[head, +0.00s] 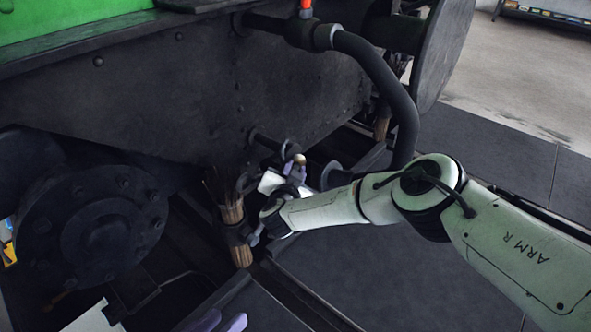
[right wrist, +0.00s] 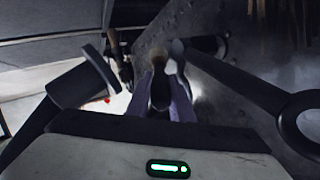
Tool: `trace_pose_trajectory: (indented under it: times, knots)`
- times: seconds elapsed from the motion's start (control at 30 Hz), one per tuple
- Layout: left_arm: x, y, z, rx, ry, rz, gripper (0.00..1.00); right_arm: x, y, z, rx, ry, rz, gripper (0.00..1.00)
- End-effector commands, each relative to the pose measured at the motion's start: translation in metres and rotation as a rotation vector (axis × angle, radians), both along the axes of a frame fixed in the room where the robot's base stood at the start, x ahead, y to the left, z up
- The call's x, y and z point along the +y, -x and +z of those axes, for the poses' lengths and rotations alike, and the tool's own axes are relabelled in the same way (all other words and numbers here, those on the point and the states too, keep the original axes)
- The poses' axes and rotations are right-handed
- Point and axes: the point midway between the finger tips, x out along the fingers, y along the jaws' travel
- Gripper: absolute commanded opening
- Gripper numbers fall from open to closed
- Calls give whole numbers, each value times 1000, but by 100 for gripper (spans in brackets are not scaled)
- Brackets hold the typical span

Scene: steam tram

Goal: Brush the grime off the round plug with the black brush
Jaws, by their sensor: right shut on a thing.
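The plug appears to be the round end (head: 288,149) of a short dark stub on the tram's side plate. In the right wrist view its greyish round end (right wrist: 177,47) is just beyond my fingertips. My right gripper (head: 292,172), with purple fingers, is shut on a small dark thing, seemingly the black brush (right wrist: 159,92). Its pale tip (head: 299,159) points toward the plug, close to it; I cannot tell whether they touch. Grime on the plug is too small to make out. My left gripper (head: 221,322) is at the bottom edge, partly cut off, fingers apart and empty.
A thick curved hose (head: 385,85) and a round buffer (head: 441,50) are right of the plug. Dark floor (head: 370,275) lies open below.

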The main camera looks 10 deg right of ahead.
Motion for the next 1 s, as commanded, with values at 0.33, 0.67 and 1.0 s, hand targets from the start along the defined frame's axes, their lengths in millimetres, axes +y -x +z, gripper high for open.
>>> trace_pose_trajectory:
  times: [0.33,0.67,1.0]
  knots:
    - [0,0,-5,-1,0,0,31,1,0,-5,-1,0,3,0]
    - [0,0,15,-2,1,0,31,-11,15,-1,1,2,3,0]
    - [0,0,26,0,0,0,31,-24,31,-4,0,1,1,0]
